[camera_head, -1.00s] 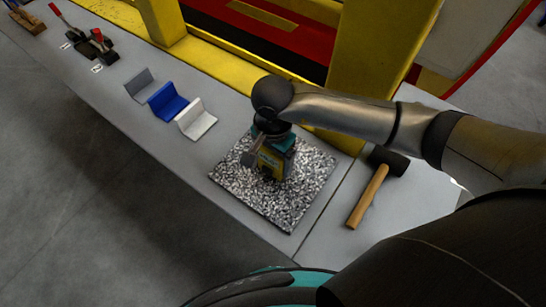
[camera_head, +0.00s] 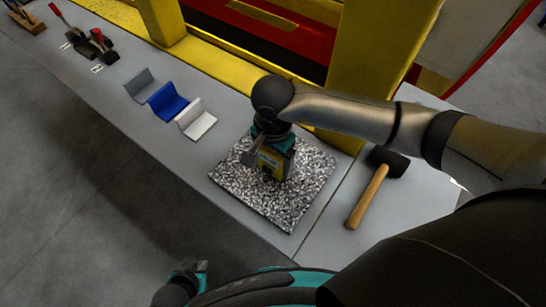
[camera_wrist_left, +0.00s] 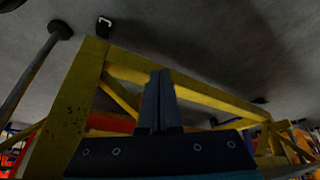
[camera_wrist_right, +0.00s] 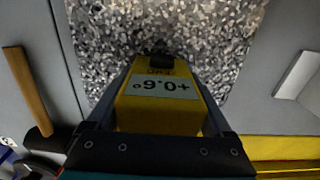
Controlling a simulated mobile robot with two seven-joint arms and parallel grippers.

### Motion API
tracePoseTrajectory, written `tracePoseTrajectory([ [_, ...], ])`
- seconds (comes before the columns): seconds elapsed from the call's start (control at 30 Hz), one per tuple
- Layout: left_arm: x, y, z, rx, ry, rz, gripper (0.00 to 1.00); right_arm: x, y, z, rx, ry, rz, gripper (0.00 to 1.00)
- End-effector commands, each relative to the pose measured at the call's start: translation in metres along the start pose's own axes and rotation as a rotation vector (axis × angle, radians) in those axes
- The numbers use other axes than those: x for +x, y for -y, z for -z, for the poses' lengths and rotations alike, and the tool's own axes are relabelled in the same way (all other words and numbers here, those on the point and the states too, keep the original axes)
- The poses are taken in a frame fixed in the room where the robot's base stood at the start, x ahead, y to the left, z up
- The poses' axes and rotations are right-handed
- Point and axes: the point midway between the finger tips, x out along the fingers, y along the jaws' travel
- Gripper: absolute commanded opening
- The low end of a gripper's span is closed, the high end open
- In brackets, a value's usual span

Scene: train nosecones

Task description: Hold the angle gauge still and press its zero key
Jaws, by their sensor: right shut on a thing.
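The yellow angle gauge (camera_head: 270,163) stands on a speckled grey plate (camera_head: 299,200). My right gripper (camera_head: 268,150) comes down over the gauge and is shut on it. In the right wrist view the gauge (camera_wrist_right: 160,113) lies between the two fingers, its grey display reading +0.6° upside down. Small lettering and a dark block, perhaps the zero key (camera_wrist_right: 159,60), show at its far end; I cannot tell for sure. My left gripper (camera_head: 196,268) is at the bottom edge of the head view, well short of the bench. Its fingers (camera_wrist_left: 160,95) are together and empty in the left wrist view.
Grey, blue and white angled blocks (camera_head: 170,102) stand left of the plate. A mallet (camera_head: 368,195) lies to its right. Red-handled clamps (camera_head: 92,42) are farther left. A yellow frame (camera_head: 375,60) rises behind the bench. Open floor lies in front.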

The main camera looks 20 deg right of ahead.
Motion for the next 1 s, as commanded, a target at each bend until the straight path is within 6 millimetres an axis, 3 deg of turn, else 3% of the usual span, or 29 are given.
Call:
tracePoseTrajectory([
  [0.1,-0.020,-0.014,0.031,0.009,-0.058,-0.034,0.00,0.000,0.000,0.000,0.000,0.000,0.000,0.45],
  [0.3,-0.059,-0.043,0.075,0.016,-0.139,-0.102,0.00,0.000,0.000,0.000,0.000,0.000,0.000,0.45],
  [0.7,-0.149,-0.102,0.136,0.002,-0.273,-0.247,0.00,0.000,0.000,0.000,0.000,0.000,0.000,0.45],
  [0.8,-0.158,-0.110,0.153,-0.037,-0.320,-0.244,0.00,0.000,0.000,0.000,0.000,0.000,0.000,0.45],
  [1.0,-0.160,-0.116,0.168,-0.065,-0.353,-0.236,0.00,0.000,0.000,0.000,0.000,0.000,0.000,0.45],
])
